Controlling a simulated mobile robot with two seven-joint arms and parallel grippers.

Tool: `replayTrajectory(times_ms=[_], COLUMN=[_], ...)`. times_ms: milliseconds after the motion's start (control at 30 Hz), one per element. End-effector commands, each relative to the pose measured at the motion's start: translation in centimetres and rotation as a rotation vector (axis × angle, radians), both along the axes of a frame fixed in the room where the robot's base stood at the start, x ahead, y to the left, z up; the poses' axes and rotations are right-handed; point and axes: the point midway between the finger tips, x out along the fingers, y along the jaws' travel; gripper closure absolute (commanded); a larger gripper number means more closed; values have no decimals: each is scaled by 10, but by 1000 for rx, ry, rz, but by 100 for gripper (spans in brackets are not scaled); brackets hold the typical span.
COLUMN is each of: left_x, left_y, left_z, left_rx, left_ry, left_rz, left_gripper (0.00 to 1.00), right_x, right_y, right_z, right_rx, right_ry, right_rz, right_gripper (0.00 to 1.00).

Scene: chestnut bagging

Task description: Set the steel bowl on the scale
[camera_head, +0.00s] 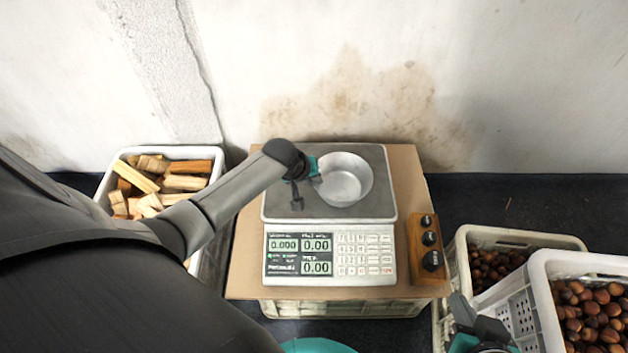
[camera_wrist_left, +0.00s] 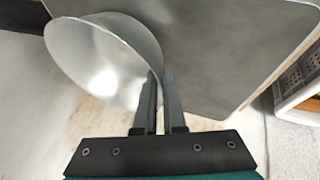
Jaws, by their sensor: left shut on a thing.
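The steel bowl (camera_head: 344,181) is over the right part of the scale's plate (camera_head: 285,209) in the head view, upright and empty. I cannot tell whether its base touches the plate. My left gripper (camera_head: 314,168) is shut on the bowl's left rim. In the left wrist view the gripper (camera_wrist_left: 160,84) has the wall of the bowl (camera_wrist_left: 92,62) at its fingers, with the grey plate (camera_wrist_left: 215,50) behind. The scale's display (camera_head: 300,254) shows zeros. My right gripper (camera_head: 482,335) is partly in view at the bottom right; its fingers are unclear.
The scale stands on a cardboard sheet (camera_head: 243,262) over a crate. A wooden block with black knobs (camera_head: 428,250) lies right of the scale. A crate of firewood (camera_head: 165,182) is at left. Two crates of chestnuts (camera_head: 497,268) (camera_head: 595,312) are at right. A wall is behind.

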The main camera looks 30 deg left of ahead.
Motion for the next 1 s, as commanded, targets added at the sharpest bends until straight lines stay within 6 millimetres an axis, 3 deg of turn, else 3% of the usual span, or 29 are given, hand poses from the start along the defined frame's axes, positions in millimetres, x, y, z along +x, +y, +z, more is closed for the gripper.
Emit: replayTrajectory(times_ms=[367, 400, 633, 1000], left_x=[0, 0, 0, 0], left_y=[0, 0, 0, 0], left_z=[-2, -3, -2, 1], left_rx=[-1, -1, 0, 0], left_ry=[-1, 1, 0, 0], left_rz=[1, 1, 0, -1], left_gripper=[100, 90, 64, 63], right_x=[1, 1, 1, 0], right_y=[1, 2, 2, 1], right_z=[0, 0, 0, 0], right_rx=[6, 6, 7, 4], right_ry=[-11, -13, -12, -4], right_rz=[2, 2, 2, 3], right_gripper=[100, 100, 100, 100])
